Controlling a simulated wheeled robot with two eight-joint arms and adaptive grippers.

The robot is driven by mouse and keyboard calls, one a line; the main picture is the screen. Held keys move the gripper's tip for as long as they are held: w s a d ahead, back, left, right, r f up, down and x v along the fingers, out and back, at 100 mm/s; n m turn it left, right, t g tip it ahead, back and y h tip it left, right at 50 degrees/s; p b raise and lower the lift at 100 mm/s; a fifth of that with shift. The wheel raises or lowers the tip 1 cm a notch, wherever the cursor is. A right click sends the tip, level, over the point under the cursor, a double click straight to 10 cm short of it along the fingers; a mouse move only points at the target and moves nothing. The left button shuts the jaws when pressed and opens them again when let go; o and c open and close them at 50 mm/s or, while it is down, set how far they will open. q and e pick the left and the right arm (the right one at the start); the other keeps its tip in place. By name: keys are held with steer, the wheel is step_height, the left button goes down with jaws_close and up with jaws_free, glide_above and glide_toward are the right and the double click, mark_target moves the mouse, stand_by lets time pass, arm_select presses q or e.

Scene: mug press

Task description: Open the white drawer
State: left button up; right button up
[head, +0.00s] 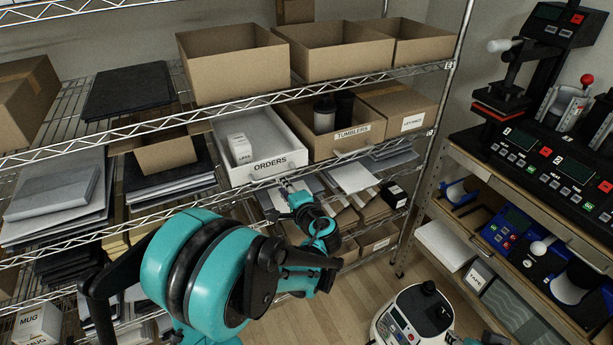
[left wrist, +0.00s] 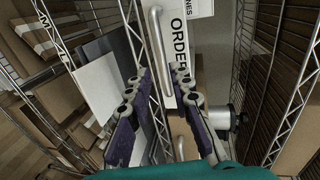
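The white drawer (head: 241,174) is an open-topped white tray with an ORDERS label, on the middle shelf of the wire rack, its front near the shelf edge. A small white box (head: 240,148) stands in it. In the left wrist view, the drawer front (left wrist: 200,9) is at the top, with a pale bar handle (left wrist: 160,55) running down the picture. My left gripper (head: 287,184) is just below and in front of the drawer. Its two fingers (left wrist: 160,78) are apart, with the handle between or just beyond the tips; contact cannot be told.
A cardboard TUMBLERS box (head: 352,139) sits right of the drawer, and stacked grey sheets (head: 170,183) lie left. Wire shelf edges (head: 150,138) run close above and below. Heat presses (head: 560,150) stand on a bench at right. Open floor (head: 360,287) lies between.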

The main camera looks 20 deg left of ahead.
mark_target(276, 176)
arm_select(q)
steer(key=b+x, duration=0.1)
steer(key=x, duration=0.7)
steer(key=shift+w+r+b, duration=0.1)
steer(key=shift+b, duration=0.3)
steer(key=shift+d, duration=0.1)
jaws_close()
